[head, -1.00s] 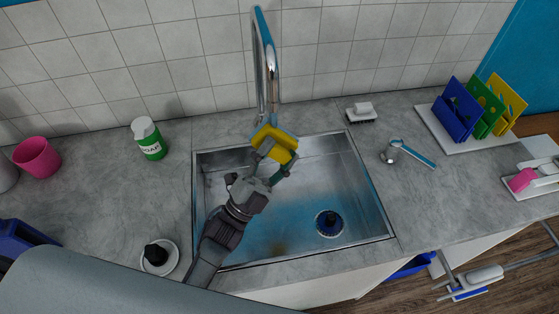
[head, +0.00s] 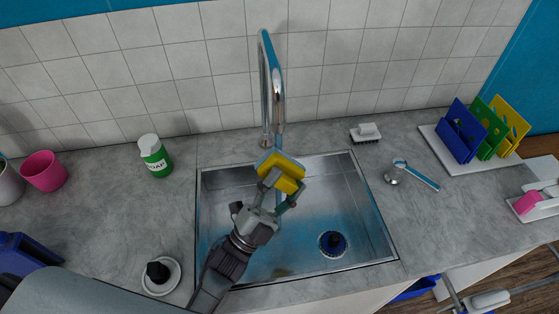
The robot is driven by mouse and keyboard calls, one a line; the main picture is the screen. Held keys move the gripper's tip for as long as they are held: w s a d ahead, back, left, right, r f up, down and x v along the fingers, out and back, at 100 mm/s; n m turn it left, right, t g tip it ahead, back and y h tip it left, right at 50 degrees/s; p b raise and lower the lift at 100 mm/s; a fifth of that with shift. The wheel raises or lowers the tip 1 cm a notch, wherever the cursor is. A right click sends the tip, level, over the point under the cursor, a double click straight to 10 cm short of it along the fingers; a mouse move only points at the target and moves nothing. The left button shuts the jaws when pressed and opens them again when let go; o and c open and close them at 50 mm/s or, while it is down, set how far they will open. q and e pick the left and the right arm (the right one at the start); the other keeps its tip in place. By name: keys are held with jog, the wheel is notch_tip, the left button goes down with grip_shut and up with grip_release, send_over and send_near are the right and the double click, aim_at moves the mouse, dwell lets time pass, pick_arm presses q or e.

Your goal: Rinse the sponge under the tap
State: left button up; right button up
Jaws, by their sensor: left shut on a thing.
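The yellow sponge (head: 284,170), with a darker side, is held between the fingers of my left gripper (head: 279,188) above the back part of the sink (head: 372,190). The gripper is shut on it. The chrome tap (head: 277,85) stands behind the sink and curves over. Its spout end is close to the sponge, and a bluish streak runs down between them. I cannot clearly tell whether it is flowing water. The steel basin has a dark blue drain piece (head: 333,244) at its lower right. My right gripper is not in view.
A green soap bottle (head: 155,157) and pink cup (head: 45,171) stand left of the sink. A white-backed brush (head: 366,132) and a blue-handled utensil (head: 415,176) lie to the right, with a rack of coloured boards (head: 447,158). A small dish (head: 174,278) sits at front left.

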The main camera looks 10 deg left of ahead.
pick_arm(q)
jog(key=shift+s+d+p, duration=0.1)
jog(key=shift+s+d, duration=0.25)
jog(key=shift+s, duration=0.45)
jog(key=shift+s+d+p, duration=0.15)
jog(key=shift+s+d, duration=0.2)
jog(key=shift+s, duration=0.5)
jog(key=shift+s+d+p, duration=0.1)
jog(key=shift+s+d, duration=0.25)
jog(key=shift+s, duration=0.45)
jog(key=s+d+r+p, duration=0.2)
jog(key=s+r+p, duration=0.3)
jog(key=r, duration=0.1)
jog(key=shift+s+d+p, duration=0.15)
jog(key=shift+s+p, duration=0.15)
jog(key=shift+p, duration=0.05)
jog(key=shift+w, duration=0.1)
